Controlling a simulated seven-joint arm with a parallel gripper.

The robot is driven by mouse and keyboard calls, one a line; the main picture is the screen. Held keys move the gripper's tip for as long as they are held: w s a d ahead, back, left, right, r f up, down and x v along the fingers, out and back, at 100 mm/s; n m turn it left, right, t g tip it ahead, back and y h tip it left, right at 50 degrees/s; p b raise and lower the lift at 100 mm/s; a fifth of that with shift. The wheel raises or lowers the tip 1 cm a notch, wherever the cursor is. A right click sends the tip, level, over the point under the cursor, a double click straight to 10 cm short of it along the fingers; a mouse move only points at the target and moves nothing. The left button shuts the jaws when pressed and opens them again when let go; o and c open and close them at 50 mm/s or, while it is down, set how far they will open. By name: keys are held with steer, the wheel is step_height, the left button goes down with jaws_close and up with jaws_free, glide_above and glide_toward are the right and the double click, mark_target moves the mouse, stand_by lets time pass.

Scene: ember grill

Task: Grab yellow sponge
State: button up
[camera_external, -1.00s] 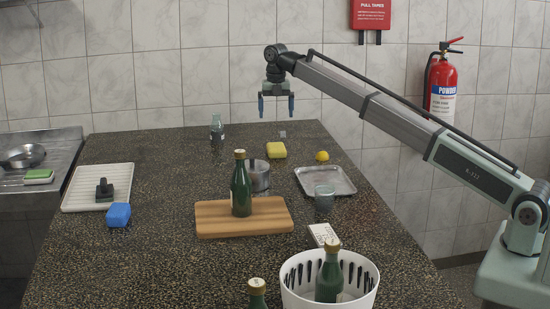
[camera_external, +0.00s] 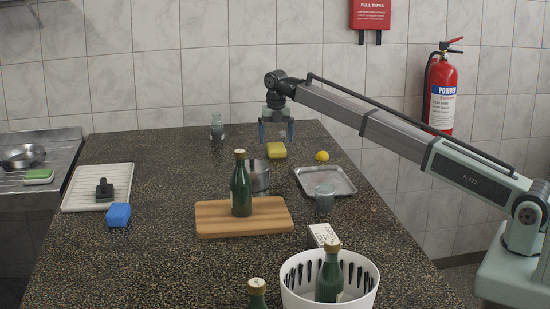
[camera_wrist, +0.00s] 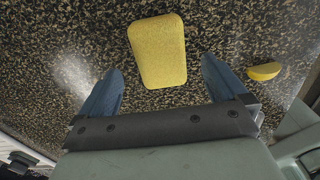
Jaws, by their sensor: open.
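The yellow sponge (camera_external: 277,150) lies flat on the dark speckled counter, toward its far side. My gripper (camera_external: 276,137) points down with its blue fingers apart, just above and around the far side of the sponge in the external view. In the wrist view the sponge (camera_wrist: 158,50) lies ahead of the fingers, centred between their lines. The open gripper (camera_wrist: 160,72) has nothing between its fingers. I cannot tell the exact height of the fingertips over the counter.
A lemon (camera_external: 322,156) and a metal tray (camera_external: 337,190) are right of the sponge. A glass bottle (camera_external: 217,128) stands left. A blue sponge (camera_external: 118,215) lies far left.

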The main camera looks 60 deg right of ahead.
mark_target(276, 147)
step_height(276, 147, down, 4)
steer(key=shift+f, duration=0.2)
steer(key=c, duration=1)
steer(key=shift+r, duration=0.1)
